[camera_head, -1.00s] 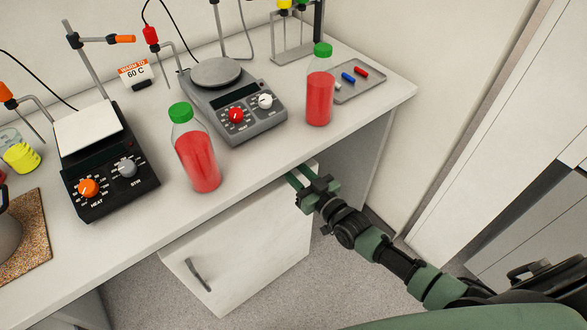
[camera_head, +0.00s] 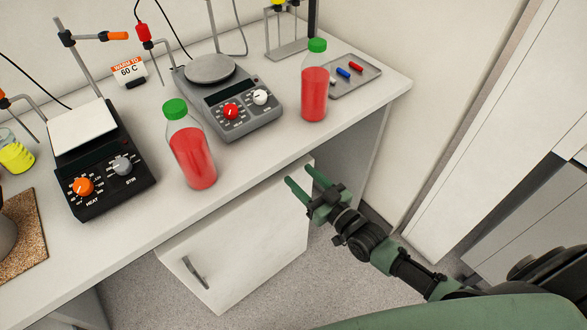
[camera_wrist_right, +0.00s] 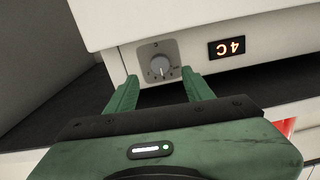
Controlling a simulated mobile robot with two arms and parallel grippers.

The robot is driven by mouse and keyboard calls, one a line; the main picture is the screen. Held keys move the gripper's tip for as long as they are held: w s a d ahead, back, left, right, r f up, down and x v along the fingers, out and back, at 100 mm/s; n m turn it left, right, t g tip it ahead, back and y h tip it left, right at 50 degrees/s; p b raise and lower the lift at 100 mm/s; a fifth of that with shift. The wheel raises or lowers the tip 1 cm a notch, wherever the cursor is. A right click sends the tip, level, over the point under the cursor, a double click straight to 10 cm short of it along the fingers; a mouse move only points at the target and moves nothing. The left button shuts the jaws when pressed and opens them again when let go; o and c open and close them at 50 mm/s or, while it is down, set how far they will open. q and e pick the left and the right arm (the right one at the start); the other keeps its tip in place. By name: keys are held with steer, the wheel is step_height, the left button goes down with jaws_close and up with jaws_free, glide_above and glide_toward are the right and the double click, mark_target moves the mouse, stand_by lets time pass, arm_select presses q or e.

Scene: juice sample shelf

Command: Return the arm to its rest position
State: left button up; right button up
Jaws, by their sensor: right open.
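My right gripper (camera_head: 303,181) is open and empty. In the head view it is below the bench's front edge, in front of the white cabinet door (camera_head: 240,240). In the right wrist view the two green fingers (camera_wrist_right: 160,92) are apart with nothing between them. Beyond them is a white panel with a grey knob (camera_wrist_right: 159,66) and a "4C" display (camera_wrist_right: 227,47). My left gripper is not in view.
Two green-capped bottles of red juice stand on the bench, one at the front (camera_head: 193,155) and one at the right (camera_head: 314,92). Two hotplates (camera_head: 100,175) (camera_head: 245,115) and a small tray (camera_head: 368,82) are also there. Floor is clear right of the cabinet.

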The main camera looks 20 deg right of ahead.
steer(key=shift+v, duration=1.1)
steer(key=s+d+f+g+h, duration=0.25)
steer(key=s+f, duration=0.25)
steer(key=f, duration=0.5)
steer(key=s+d+f+m+g+h, duration=0.1)
steer(key=s+f+g, duration=0.3)
steer(key=f, duration=0.6)
steer(key=s+d+f+g+h, duration=0.1)
steer(key=s+d+f+g, duration=0.1)
steer(key=s+f, duration=0.6)
steer(key=s+f+g, duration=0.2)
steer(key=s+f, duration=0.3)
steer(key=s, duration=0.3)
steer(key=s+a+f+g+h, duration=0.1)
steer(key=s+f+g, duration=0.2)
steer(key=s+f, duration=0.3)
steer(key=s+a+f+g, duration=0.1)
steer(key=s+f, duration=0.4)
steer(key=s, duration=0.7)
steer(key=shift+f+g+h, duration=0.3)
steer(key=shift+g+h, duration=0.05)
steer(key=shift+g, duration=0.4)
steer(key=shift+w, duration=0.1)
